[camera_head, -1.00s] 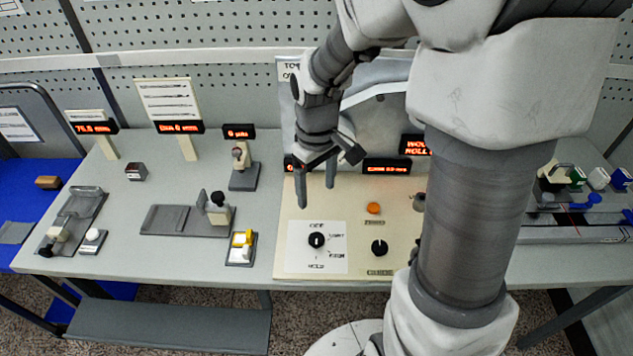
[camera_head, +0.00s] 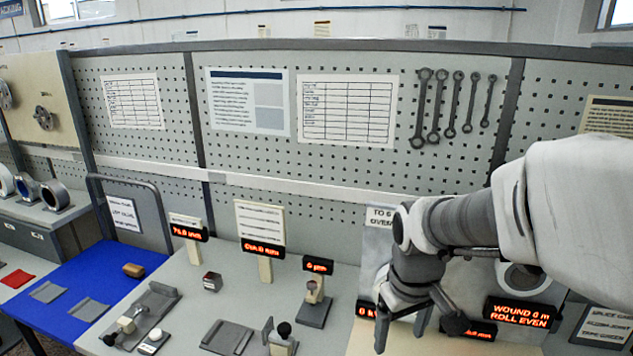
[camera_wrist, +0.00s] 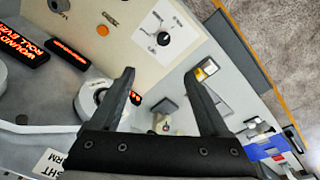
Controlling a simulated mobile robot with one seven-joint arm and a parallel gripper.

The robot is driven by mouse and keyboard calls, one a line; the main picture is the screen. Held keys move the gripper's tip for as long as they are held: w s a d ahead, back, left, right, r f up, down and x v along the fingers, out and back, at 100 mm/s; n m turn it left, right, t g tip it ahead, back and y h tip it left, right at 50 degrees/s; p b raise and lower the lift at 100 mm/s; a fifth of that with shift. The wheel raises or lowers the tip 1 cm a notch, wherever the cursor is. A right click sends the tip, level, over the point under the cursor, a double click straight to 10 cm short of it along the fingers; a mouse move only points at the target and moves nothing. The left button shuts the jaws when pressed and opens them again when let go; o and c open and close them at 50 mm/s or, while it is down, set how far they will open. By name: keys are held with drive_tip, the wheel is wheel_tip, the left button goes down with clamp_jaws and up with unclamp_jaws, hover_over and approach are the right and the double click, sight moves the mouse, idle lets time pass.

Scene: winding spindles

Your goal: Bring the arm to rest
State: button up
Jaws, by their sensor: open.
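My gripper (camera_head: 402,328) hangs at the lower right of the head view, fingers pointing down, in front of the cream control panel. Its two fingers stand apart with nothing between them. In the wrist view my gripper (camera_wrist: 165,95) is also open and empty. Beyond the fingers there are the cream panel (camera_wrist: 120,45) with a black knob (camera_wrist: 163,38) and an orange button (camera_wrist: 102,30). My arm crosses the right side of the head view and hides part of the panel and the machine behind it.
A red-lit display (camera_head: 522,312) reads "WOUND 6 m ROLL EVEN". Small display posts (camera_head: 265,268) stand on the grey bench, with a black-knobbed fixture (camera_head: 283,340) at its front. A blue mat (camera_head: 75,285) lies to the left. A pegboard with wrenches (camera_head: 452,105) stands behind.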

drive_tip(key=s+r+m+t, duration=0.3)
drive_tip(key=s+r, duration=0.5)
drive_tip(key=s, duration=0.3)
drive_tip(key=shift+r+m+t, duration=0.4)
drive_tip(key=shift+t, duration=0.1)
drive_tip(key=shift+a, duration=0.1)
